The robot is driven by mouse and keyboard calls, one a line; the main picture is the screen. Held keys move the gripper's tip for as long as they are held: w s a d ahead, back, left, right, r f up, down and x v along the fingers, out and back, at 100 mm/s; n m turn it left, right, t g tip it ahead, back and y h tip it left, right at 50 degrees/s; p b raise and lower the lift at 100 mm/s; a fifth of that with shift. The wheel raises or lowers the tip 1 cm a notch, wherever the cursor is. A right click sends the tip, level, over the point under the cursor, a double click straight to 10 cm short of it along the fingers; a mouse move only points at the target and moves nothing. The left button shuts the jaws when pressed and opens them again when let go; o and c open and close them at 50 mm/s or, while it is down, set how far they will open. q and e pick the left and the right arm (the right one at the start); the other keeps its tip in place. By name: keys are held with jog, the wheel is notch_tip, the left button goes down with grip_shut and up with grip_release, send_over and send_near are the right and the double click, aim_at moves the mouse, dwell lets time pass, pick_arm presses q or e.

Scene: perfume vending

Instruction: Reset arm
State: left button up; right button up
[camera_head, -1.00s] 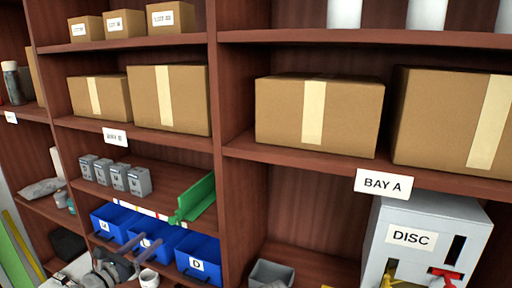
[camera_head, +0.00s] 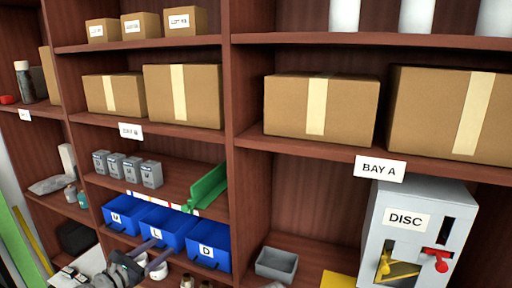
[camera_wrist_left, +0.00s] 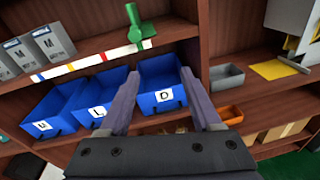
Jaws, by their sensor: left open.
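My left gripper (camera_head: 156,250) is open and empty at the bottom left of the head view, in front of the blue bins. In the left wrist view its two dark fingers (camera_wrist_left: 158,82) are spread apart and point toward the bin marked D (camera_wrist_left: 165,97), with nothing between them. The bin marked L (camera_wrist_left: 97,110) is just left of the fingers. My right gripper is not in view.
A wooden shelf rack holds cardboard boxes (camera_head: 183,95) and several grey boxes (camera_head: 127,168). A green piece (camera_head: 206,186) lies above the blue bins (camera_head: 209,243). A grey DISC dispenser (camera_head: 405,218) and an open grey tray (camera_head: 277,264) stand at the lower right.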

pick_arm(q)
jog(key=s+d+f+m+g, duration=0.3)
jog(key=d+f+m+g, duration=0.3)
jog(key=d, duration=0.3)
jog(key=s+d+f+m+g, duration=0.25)
jog(key=d+f+m, duration=0.25)
jog(key=d+m, duration=0.35)
jog(key=s+d+f+m+g+y, duration=0.2)
jog(key=s+m, duration=0.4)
jog(key=m, duration=0.3)
jog(key=s+d+f+m+g+y, duration=0.2)
jog(key=s+f+m+g+y, duration=0.2)
jog(key=m, duration=0.5)
notch_tip(320, 180, down, 3)
jog(key=s+y, duration=0.2)
jog(key=y, duration=0.1)
jog(key=shift+d+g, duration=0.25)
jog(key=shift+g, duration=0.1)
